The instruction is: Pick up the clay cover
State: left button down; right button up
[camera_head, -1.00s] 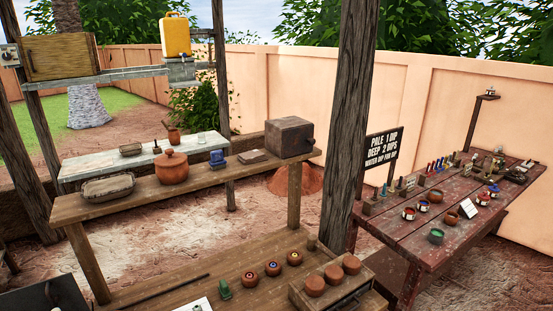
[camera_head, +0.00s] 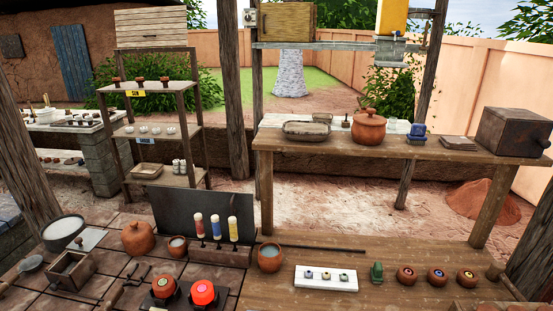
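I cannot tell for certain which thing is the clay cover. A lidded clay pot (camera_head: 369,132) stands on the raised wooden shelf, and its knobbed lid (camera_head: 369,113) sits on top. A second round clay vessel (camera_head: 138,240), with a small knob on top, stands on the tiled surface at the lower left. Neither of my grippers is in view, and nothing is seen touching these vessels.
The wooden shelf (camera_head: 290,142) also holds a shallow basket (camera_head: 307,131), a blue object (camera_head: 417,132) and a dark box (camera_head: 513,131). Below are a glowing red disc (camera_head: 203,292), a clay cup (camera_head: 270,257) and a white strip (camera_head: 326,278).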

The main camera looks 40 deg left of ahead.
aim_at(137, 234)
jog(key=u, duration=2.25)
